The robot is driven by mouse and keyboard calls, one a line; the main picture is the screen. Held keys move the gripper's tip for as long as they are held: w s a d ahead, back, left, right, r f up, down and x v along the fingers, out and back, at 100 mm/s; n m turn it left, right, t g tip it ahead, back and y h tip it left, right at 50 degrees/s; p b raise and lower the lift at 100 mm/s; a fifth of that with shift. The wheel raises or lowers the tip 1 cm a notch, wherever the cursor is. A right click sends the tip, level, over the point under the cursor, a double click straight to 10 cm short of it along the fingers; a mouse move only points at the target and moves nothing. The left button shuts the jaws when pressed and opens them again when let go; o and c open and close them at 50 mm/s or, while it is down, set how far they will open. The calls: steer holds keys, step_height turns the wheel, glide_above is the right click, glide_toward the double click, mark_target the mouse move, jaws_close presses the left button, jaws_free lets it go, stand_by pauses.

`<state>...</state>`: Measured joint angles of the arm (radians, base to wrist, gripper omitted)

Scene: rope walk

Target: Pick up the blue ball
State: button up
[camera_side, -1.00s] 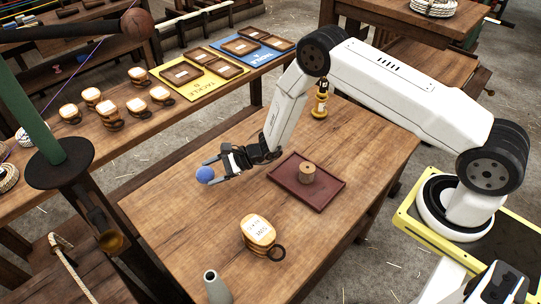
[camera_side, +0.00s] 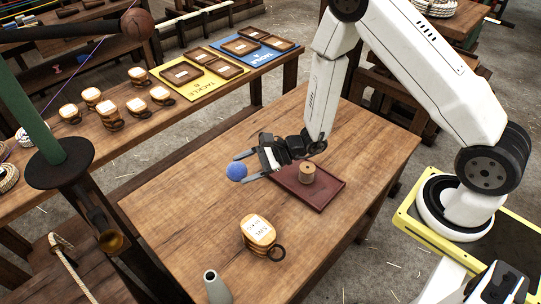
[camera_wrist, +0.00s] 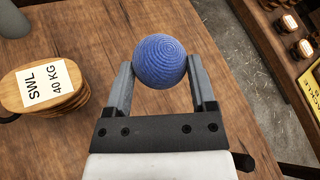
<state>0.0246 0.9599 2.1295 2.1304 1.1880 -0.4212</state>
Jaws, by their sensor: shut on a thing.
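The blue ball (camera_side: 237,172) is held between the fingertips of my gripper (camera_side: 242,166) in the side view. In the wrist view the ball (camera_wrist: 160,61) sits between the two grey fingers of my gripper (camera_wrist: 161,72), which touch it on both sides. The ball shows over the wooden table (camera_side: 180,200), left of the dark red tray (camera_side: 322,200). It appears raised above the table, though the exact height is hard to tell.
A small wooden spool (camera_side: 307,173) stands on the tray. The table's left part is clear.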

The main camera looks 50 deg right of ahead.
steer(key=shift+s+d+r, duration=0.2)
steer(key=shift+s+r, duration=0.15)
steer(key=shift+s, duration=0.4)
